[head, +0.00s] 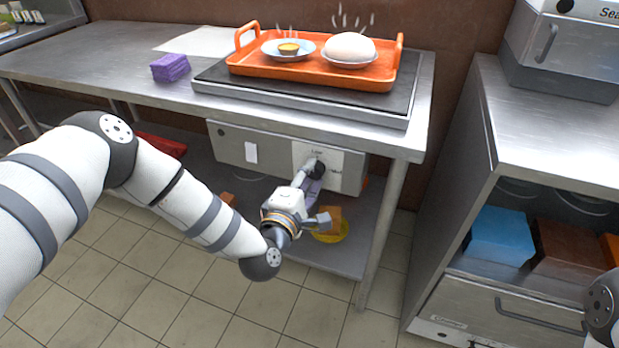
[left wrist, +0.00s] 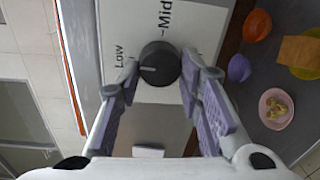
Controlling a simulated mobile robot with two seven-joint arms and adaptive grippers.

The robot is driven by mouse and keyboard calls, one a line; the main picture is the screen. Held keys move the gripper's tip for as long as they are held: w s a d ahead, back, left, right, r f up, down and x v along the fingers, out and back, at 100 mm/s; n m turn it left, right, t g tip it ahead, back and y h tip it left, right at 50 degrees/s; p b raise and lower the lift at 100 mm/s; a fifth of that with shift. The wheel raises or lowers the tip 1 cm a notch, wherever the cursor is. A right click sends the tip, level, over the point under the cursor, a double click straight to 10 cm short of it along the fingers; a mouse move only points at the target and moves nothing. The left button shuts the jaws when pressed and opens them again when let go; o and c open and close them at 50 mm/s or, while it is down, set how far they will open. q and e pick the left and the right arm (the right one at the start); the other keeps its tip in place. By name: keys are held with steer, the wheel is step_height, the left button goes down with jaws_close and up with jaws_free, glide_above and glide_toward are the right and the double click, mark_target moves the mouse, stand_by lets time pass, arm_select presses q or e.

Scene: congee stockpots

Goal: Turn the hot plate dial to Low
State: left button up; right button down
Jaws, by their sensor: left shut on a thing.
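The black dial (head: 319,169) is on the front panel (head: 267,156) of the counter, below the hot plate (head: 300,99). In the left wrist view the round dial (left wrist: 159,64) sits between the fingertips of my left gripper (left wrist: 161,76), which is shut on it. The labels "Low" and "Mid" show on the pale plate around the dial. A short light mark on the dial points left, roughly to the "Low" side. In the head view my left gripper (head: 311,178) reaches up to the dial from below and partly hides it. My right gripper is out of view.
An orange tray (head: 313,80) with a steaming bowl and a small dish sits on the hot plate. Bowls and food items stand on the lower shelf (head: 340,262). A steel cabinet (head: 555,130) stands at right.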

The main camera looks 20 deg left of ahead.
arm_select(q)
steer(key=shift+n, duration=0.5)
steer(key=o, duration=1.2)
steer(key=shift+c, duration=0.2)
steer(key=shift+s, duration=0.1)
steer(key=s, duration=1.2)
steer(key=shift+a+r, duration=0.2)
steer(key=shift+r, duration=0.2)
steer(key=shift+w, duration=0.1)
